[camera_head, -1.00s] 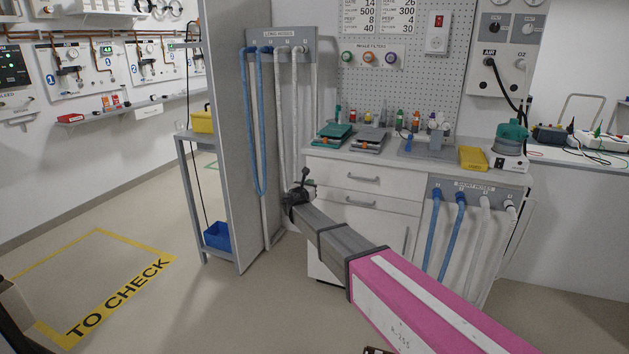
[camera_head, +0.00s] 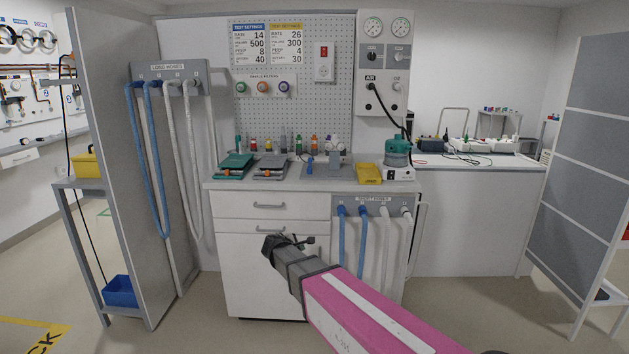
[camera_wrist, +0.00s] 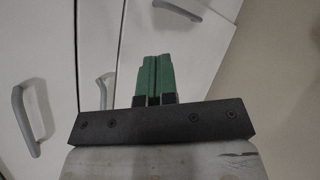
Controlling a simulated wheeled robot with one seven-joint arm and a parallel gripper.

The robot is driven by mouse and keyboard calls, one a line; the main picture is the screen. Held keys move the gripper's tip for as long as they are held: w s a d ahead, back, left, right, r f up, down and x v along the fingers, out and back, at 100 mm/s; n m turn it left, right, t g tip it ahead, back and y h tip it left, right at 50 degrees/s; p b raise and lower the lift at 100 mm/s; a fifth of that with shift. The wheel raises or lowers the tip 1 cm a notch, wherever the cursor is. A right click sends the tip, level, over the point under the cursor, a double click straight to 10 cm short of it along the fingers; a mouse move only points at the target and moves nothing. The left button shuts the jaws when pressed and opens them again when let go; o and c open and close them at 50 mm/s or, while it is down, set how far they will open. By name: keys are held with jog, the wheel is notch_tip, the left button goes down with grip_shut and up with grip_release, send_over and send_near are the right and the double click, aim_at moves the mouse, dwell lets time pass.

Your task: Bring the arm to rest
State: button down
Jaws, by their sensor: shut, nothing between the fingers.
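My arm (camera_head: 372,318), pink with a grey forearm, reaches up and left from the lower right of the head view. My gripper (camera_wrist: 153,80) shows in the wrist view with its two green fingers together, shut and empty. White cabinet fronts with grey handles lie beyond the fingers. In the head view the dark wrist end is in front of the white cabinet (camera_head: 240,255), below the counter top; the fingers are too small to make out there.
Blue and white short hoses (camera_head: 362,240) hang right of the wrist. Long hoses (camera_head: 155,160) hang on a grey panel at left. Scales, bottles and a yellow tray (camera_head: 368,174) stand on the counter. A grey screen (camera_head: 590,150) stands at right. Floor shows around the cabinet.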

jog(key=s+d+f+m+g, duration=0.3)
jog(key=s+d+m, duration=0.2)
jog(key=d, duration=0.3)
jog(key=s+d+f+m+g, duration=0.25)
jog(key=s+d+m, duration=0.2)
jog(key=d, duration=0.35)
jog(key=s+d+f+m+g+y, duration=0.1)
jog(key=s+d+m+g+y, duration=0.1)
jog(key=s, duration=0.5)
jog(key=s+d+f+m+g+y, duration=0.1)
jog(key=s+d+m+g+y, duration=0.1)
jog(key=s+d+m+y, duration=0.2)
jog(key=shift+s+d+m, duration=1.6)
jog(key=shift+d+m, duration=0.05)
jog(key=shift+m, duration=0.6)
jog(key=shift+f+g, duration=0.1)
jog(key=shift+g, duration=0.15)
